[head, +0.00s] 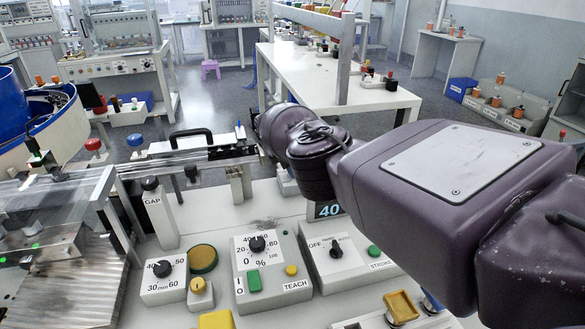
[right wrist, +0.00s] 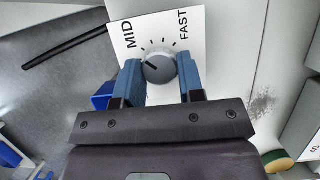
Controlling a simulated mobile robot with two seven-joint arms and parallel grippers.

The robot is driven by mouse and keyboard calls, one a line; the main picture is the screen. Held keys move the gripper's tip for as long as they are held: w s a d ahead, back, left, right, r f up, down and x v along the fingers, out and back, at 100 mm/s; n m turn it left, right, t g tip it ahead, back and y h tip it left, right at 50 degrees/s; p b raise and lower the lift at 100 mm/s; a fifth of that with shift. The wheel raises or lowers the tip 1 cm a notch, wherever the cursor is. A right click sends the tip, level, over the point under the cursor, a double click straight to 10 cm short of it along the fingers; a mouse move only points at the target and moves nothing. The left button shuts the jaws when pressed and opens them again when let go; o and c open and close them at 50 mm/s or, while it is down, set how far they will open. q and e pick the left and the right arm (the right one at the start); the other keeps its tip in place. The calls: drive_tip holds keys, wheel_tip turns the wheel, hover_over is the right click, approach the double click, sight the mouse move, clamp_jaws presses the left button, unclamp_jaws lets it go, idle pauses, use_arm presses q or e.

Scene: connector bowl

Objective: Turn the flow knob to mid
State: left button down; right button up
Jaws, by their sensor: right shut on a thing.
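The flow knob (right wrist: 160,69) is a round grey knob on a white dial plate (right wrist: 196,44) marked MID and FAST. It shows in the right wrist view. Its dark pointer mark points left and slightly up, on the MID side of the dial; I cannot tell the exact tick. My right gripper (right wrist: 161,80) has its two blue fingers on either side of the knob and is shut on it. In the head view my right arm hides the knob and the gripper. My left gripper is not in view.
In the head view, a console has a GAP post (head: 161,218), a dial box (head: 163,277), a TEACH box (head: 264,270) and a STROKE box (head: 345,252). A blue bowl feeder (head: 57,130) stands at left. A black handle bar (right wrist: 66,47) shows in the wrist view.

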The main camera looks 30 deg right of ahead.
drive_tip(key=shift+f, duration=0.1)
drive_tip(key=o, duration=0.9)
drive_tip(key=p+v, duration=0.1)
drive_tip(key=v, duration=1)
drive_tip(key=shift+a+p, duration=0.1)
drive_tip(key=shift+p, duration=0.2)
